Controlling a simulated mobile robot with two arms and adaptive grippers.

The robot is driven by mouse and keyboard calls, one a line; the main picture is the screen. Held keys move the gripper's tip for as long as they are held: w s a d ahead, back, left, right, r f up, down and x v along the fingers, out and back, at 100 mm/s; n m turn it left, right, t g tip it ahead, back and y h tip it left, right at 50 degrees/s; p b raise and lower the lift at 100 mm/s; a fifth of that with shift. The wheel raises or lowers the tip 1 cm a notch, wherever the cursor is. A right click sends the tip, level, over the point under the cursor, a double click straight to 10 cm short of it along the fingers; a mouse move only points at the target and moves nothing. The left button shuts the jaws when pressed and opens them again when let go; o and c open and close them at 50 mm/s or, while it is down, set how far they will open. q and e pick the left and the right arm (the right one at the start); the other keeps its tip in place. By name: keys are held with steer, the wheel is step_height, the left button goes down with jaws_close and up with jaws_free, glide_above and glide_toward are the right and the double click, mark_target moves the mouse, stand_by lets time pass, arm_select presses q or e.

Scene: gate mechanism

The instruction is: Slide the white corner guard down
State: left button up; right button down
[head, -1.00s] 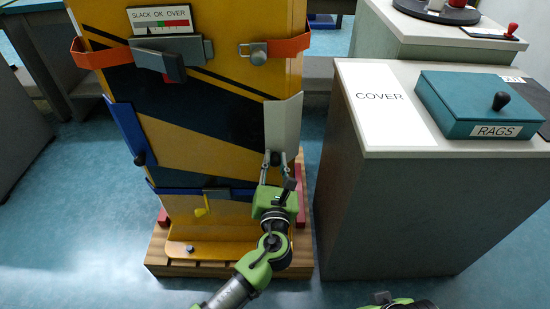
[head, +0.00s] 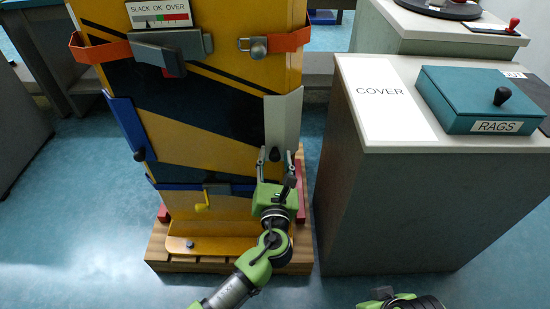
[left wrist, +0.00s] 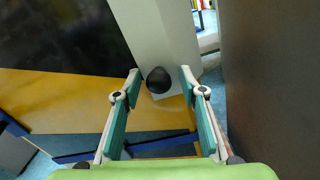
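The white corner guard (head: 284,121) covers the right front edge of the yellow and dark column. A black knob (head: 275,154) sits at its lower end. My left gripper (head: 275,158) is in front of the column with its fingers pointing up at the knob. In the left wrist view, the open fingers (left wrist: 159,75) stand on either side of the knob (left wrist: 158,80), with a visible gap on each side. The white guard (left wrist: 166,35) runs up behind it. A part of my right arm shows at the bottom edge of the head view; its fingers do not show.
A blue corner guard (head: 124,128) with a black knob is on the column's left edge. Orange straps (head: 289,40) and a slack gauge (head: 158,12) are above. A cabinet (head: 410,200) with a teal rags box (head: 480,97) stands close on the right.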

arm_select(q)
steer(key=s, duration=1.2)
steer(key=shift+w, duration=0.1)
